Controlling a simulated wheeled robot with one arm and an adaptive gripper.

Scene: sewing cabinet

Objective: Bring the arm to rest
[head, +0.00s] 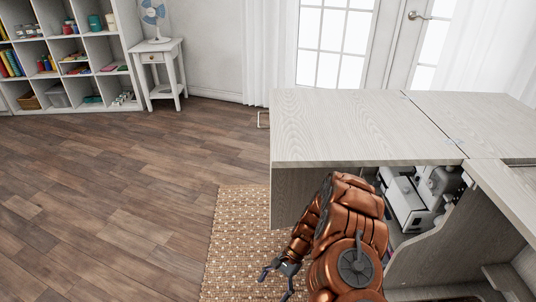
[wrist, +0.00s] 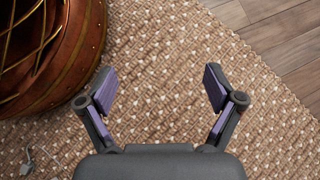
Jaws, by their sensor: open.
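My gripper (wrist: 160,92) is open and empty in the wrist view, its two fingers spread over a woven rug. In the head view my gripper (head: 282,281) hangs low at the end of my folded copper-coloured arm, above the rug and left of the cabinet. Part of my own copper body fills the upper left of the wrist view. Nothing is between the fingers.
The sewing cabinet (head: 340,130) stands close at the right of my arm, with a white sewing machine (head: 406,200) inside. The beige rug (head: 232,240) lies below. Wooden floor (head: 110,200) at the left is clear. Shelves (head: 85,47) and a side table (head: 158,58) stand far back.

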